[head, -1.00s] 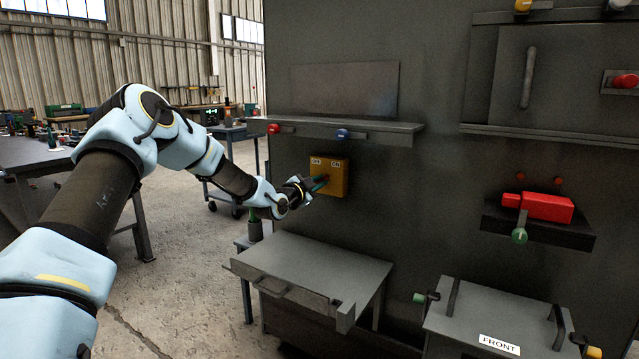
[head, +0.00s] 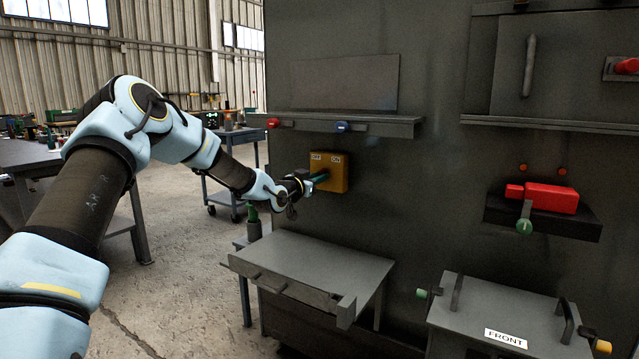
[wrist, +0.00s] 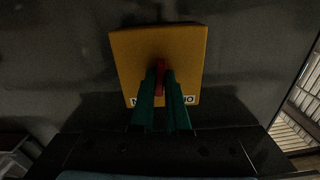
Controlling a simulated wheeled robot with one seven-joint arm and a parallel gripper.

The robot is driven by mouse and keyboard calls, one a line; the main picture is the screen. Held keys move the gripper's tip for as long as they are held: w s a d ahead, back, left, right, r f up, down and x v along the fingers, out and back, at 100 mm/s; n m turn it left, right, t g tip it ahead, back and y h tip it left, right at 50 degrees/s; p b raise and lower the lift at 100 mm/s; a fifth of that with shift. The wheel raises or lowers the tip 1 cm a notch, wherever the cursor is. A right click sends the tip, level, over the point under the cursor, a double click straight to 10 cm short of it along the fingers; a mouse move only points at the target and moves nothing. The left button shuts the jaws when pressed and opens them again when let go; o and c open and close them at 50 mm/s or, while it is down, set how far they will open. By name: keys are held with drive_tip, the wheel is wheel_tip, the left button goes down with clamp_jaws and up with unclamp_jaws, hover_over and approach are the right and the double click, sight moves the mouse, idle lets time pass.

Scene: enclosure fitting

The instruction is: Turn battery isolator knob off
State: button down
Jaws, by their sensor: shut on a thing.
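The battery isolator is a yellow box (head: 340,181) on the grey enclosure wall, with OFF at its upper left and ON at its upper right in the head view. The box fills the middle of the wrist view (wrist: 130,58). Its red knob (wrist: 160,66) stands roughly upright in that picture, between the green fingers. My gripper (head: 319,178) reaches the box front from the left. In the wrist view my gripper (wrist: 161,82) is shut on the knob, one finger on each side. The fingers partly hide the knob and the labels. The head view does not show the knob clearly.
A ledge (head: 385,127) with a red knob (head: 272,123) and a blue knob (head: 342,127) juts out above the box. A grey shelf (head: 320,265) with a handle projects below. A red device (head: 550,197) with a green-tipped lever sits to the right.

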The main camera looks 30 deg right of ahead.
drive_tip(key=n+b, duration=0.1)
drive_tip(key=n, duration=0.9)
drive_tip(key=shift+n+b, duration=0.3)
drive_tip(key=shift+b, duration=0.05)
idle(0.4)
drive_tip(key=c, duration=0.9)
unclamp_jaws()
drive_tip(key=b+v, duration=0.1)
drive_tip(key=v, duration=0.9)
drive_tip(key=shift+s+a, duration=0.2)
drive_tip(key=shift+a, duration=0.15)
